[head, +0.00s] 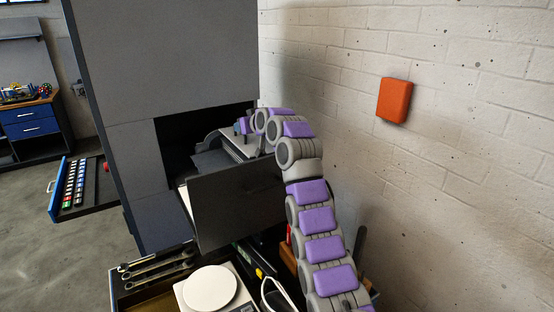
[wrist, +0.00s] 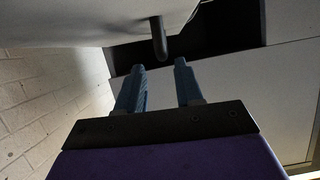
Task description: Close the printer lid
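A grey printer (head: 208,142) sits inside the dark opening of a tall grey cabinet (head: 150,60). My arm hides part of it, and I cannot clearly make out its lid in the head view. My gripper (head: 242,126) is at the printer's upper right, small and partly hidden by my wrist. In the wrist view my gripper (wrist: 159,68) has its two blue-grey fingers apart with nothing between them. Just beyond the fingertips a dark rounded peg (wrist: 158,38) sticks out from a pale grey surface (wrist: 80,22), possibly the lid. I see no clear contact.
A dark drawer front (head: 238,205) stands out below the printer. A tray with wrenches (head: 155,268) and a white round-topped scale (head: 210,288) are in front. A blue drawer (head: 82,185) juts out at left. A brick wall (head: 470,160) with an orange box (head: 394,100) bounds the right.

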